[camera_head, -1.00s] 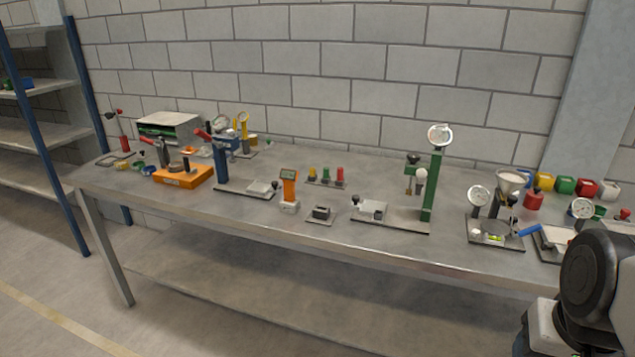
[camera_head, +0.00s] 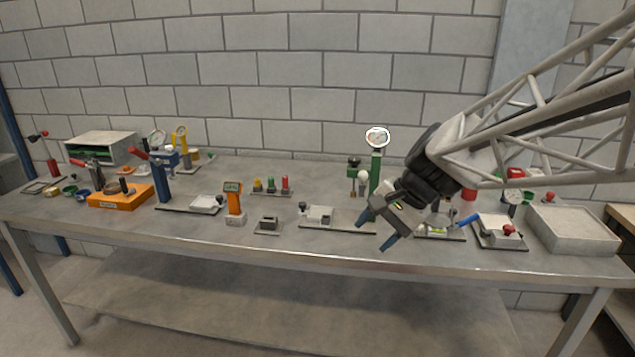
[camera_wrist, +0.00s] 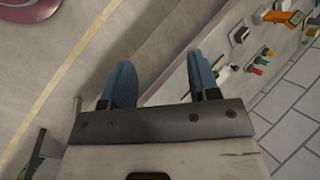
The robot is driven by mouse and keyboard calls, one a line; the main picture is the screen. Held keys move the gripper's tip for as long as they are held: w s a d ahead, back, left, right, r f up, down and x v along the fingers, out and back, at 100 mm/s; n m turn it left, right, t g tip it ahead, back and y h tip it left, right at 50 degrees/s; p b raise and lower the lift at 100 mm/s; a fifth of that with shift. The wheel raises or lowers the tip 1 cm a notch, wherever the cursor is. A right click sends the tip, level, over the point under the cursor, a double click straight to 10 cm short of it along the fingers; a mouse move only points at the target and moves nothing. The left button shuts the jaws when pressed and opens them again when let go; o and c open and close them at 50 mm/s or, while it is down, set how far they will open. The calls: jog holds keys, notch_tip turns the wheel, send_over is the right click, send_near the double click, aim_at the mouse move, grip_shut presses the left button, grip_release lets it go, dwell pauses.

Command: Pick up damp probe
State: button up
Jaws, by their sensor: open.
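The damp probe is most likely the orange handheld meter with a small green screen (camera_head: 233,198). It stands upright on a pale grey block near the middle front of the bench. It also shows lying across the upper right of the wrist view (camera_wrist: 284,17). My gripper (camera_head: 376,232) is open and empty, with its blue fingers pointing down and left near the bench's front edge. It is well to the right of the meter and apart from it. In the wrist view my gripper (camera_wrist: 160,78) has nothing between its fingers.
A small dark block on a plate (camera_head: 268,226) and a row of yellow, green and red pegs (camera_head: 271,186) stand near the meter. A green gauge stand (camera_head: 375,172) is behind my gripper. An orange box (camera_head: 120,195) is left; a sand-coloured tray (camera_head: 572,231) is far right.

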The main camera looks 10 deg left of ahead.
jog(key=w+a+f+m+g+y, duration=0.1)
jog(key=w+a+m+y, duration=0.2)
jog(key=w+a, duration=0.8)
jog(key=m+t+y, duration=0.1)
jog(key=m+y, duration=0.7)
jog(key=m, duration=0.1)
send_near(238, 195)
jog(key=a, duration=0.3)
jog(key=shift+s+a+r, duration=0.2)
jog(key=shift+s+r, duration=0.15)
jog(key=shift+r, duration=0.05)
jog(key=shift+w+a+f+m+y, duration=0.25)
jog(key=shift+a+f+m+y, duration=0.05)
jog(key=shift+a, duration=1.3)
jog(key=shift+a+f, duration=0.15)
jog(key=shift+a, duration=1.15)
jog(key=shift+a+f, duration=0.1)
jog(key=shift+a, duration=1.2)
